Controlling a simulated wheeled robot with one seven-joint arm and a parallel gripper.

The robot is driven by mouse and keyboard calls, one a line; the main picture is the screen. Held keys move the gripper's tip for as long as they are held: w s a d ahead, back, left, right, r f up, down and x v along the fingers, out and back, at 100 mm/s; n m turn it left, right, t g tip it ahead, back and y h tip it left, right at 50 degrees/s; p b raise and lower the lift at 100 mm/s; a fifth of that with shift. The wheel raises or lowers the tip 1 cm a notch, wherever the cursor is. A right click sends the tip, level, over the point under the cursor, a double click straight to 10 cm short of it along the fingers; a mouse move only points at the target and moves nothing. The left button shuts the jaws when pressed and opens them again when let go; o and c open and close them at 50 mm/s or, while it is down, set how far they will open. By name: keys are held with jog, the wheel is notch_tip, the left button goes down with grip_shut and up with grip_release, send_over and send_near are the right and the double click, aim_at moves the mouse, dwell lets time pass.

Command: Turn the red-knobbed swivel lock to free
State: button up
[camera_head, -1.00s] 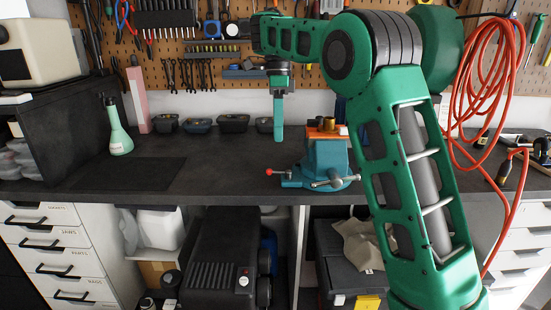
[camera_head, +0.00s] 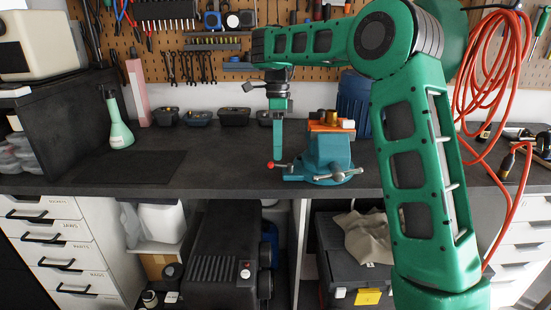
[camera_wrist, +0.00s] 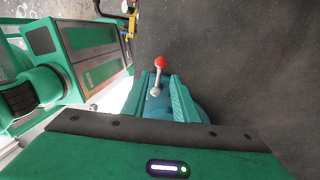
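The blue vise (camera_head: 326,156) stands near the bench's front edge. Its swivel lock is a short metal lever with a red knob (camera_head: 270,165) sticking out at the left of the base. My gripper (camera_head: 278,157) points straight down just beside the knob. In the wrist view, the red knob (camera_wrist: 160,62) and its lever show in the gap between the two green fingers of my gripper (camera_wrist: 160,76). The fingers are apart, with visible space on both sides of the lever. Any contact cannot be made out.
The vise's orange jaws (camera_head: 330,126) with brass-coloured pieces rise right of my gripper. Its metal handle (camera_head: 338,176) juts out in front. Small dark bins (camera_head: 234,118) line the back. A green bottle (camera_head: 119,122) stands at left.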

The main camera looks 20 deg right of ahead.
jog(key=shift+s+a+f, duration=0.1)
jog(key=shift+s+f, duration=0.05)
jog(key=shift+f, duration=0.55)
jog(key=shift+s+f, duration=0.1)
jog(key=shift+f, duration=0.6)
grip_shut()
